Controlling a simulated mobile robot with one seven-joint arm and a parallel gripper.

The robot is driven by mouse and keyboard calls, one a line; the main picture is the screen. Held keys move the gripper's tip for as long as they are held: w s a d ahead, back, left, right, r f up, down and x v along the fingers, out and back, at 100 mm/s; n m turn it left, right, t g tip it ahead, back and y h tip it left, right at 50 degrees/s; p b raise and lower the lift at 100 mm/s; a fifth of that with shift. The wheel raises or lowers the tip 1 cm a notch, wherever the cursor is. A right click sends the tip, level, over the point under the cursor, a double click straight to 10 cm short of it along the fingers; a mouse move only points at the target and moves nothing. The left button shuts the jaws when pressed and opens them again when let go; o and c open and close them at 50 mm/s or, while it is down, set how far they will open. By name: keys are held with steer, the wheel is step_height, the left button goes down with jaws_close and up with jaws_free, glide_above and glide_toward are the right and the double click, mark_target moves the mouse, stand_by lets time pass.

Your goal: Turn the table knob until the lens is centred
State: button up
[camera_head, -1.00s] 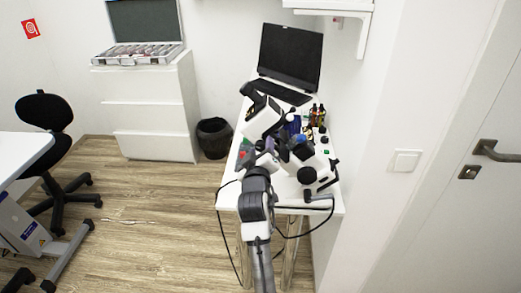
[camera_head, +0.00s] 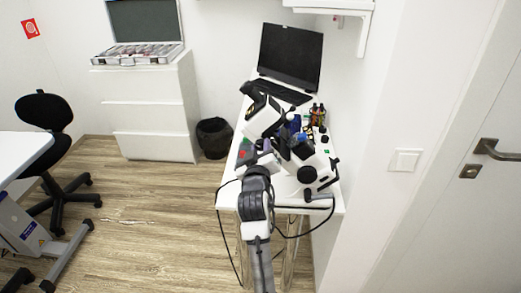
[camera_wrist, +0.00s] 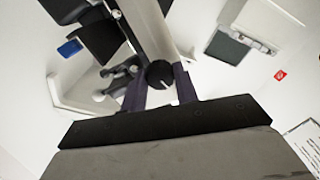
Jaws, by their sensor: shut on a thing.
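A black round knob (camera_wrist: 159,74) with a pale mark on its face sits between the two dark fingers of my gripper (camera_wrist: 163,84) in the wrist view. My gripper is shut on this knob. In the head view my gripper (camera_head: 263,163) is at the near part of the white table (camera_head: 227,197), beside a white and black optical instrument (camera_head: 265,117). The knob is hidden there behind my wrist. I cannot make out the lens or whether it is centred.
A second white unit (camera_head: 318,165) with black parts stands close on the right. Small bottles (camera_head: 317,115) and a laptop (camera_head: 290,57) are farther back. A black cable (camera_head: 229,240) hangs at the table's left front.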

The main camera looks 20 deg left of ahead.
steer(key=o, duration=1)
steer(key=shift+c, duration=0.2)
steer(key=shift+s, duration=0.1)
steer(key=shift+s+d+f, duration=0.1)
steer(key=shift+s, duration=0.25)
steer(key=b+v, duration=0.2)
steer(key=v, duration=1.1)
steer(key=shift+b, duration=0.3)
